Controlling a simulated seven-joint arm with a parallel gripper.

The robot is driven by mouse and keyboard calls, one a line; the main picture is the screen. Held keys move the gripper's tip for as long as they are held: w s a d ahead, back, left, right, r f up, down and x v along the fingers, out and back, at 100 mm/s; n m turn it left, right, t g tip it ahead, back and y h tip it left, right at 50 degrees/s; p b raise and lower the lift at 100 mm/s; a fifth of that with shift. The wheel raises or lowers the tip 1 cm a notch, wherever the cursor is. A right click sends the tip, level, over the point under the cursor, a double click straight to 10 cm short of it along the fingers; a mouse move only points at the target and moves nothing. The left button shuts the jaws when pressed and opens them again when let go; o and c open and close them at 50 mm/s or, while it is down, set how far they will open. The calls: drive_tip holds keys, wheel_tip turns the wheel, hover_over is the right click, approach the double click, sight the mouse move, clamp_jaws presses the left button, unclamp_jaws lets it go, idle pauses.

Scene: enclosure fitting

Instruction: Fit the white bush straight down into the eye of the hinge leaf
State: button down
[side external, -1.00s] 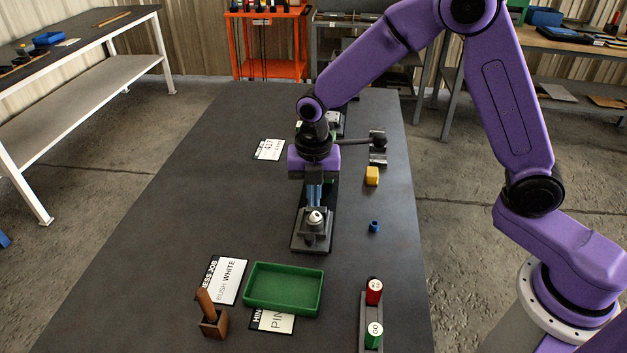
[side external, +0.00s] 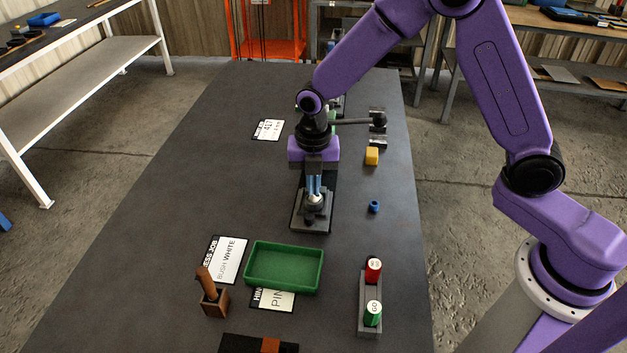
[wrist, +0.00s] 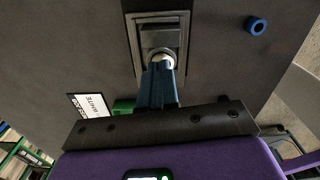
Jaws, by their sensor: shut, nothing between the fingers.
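The white bush (side external: 315,200) sits at the top of the grey hinge leaf fixture (side external: 311,220), in the middle of the table. It also shows in the wrist view (wrist: 160,60), just beyond my fingertips. Its lower part is hidden, so I cannot tell how deep it sits in the eye. My gripper (side external: 314,193) points down over the bush with its blue fingers shut and nothing between them. The fingertips are at the top of the bush, touching or nearly so. In the wrist view, the shut fingers (wrist: 158,72) partly cover it.
A blue ring (side external: 374,207) and a yellow block (side external: 372,156) lie right of the fixture. A green tray (side external: 284,267), printed cards (side external: 229,260), a wooden holder (side external: 214,302) and a red-and-green-capped stand (side external: 362,300) are nearer the front. The table's left side is mostly clear.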

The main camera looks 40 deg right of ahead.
drive_tip(key=shift+f, duration=0.2)
drive_tip(key=shift+r, duration=0.1)
wheel_tip(320, 180, up, 20)
drive_tip(key=s+d+f+m, duration=0.2)
drive_tip(key=s+d+m, duration=0.2)
drive_tip(key=s, duration=0.5)
drive_tip(key=s+d+f+m, duration=0.3)
drive_tip(key=s+m, duration=0.3)
drive_tip(key=s, duration=0.4)
drive_tip(key=s+d+f+m, duration=0.3)
drive_tip(key=s+d+m, duration=0.3)
drive_tip(key=s, duration=0.3)
drive_tip(key=shift+s+f, duration=0.15)
drive_tip(key=shift+f, duration=0.05)
drive_tip(key=shift+a, duration=0.1)
idle(0.4)
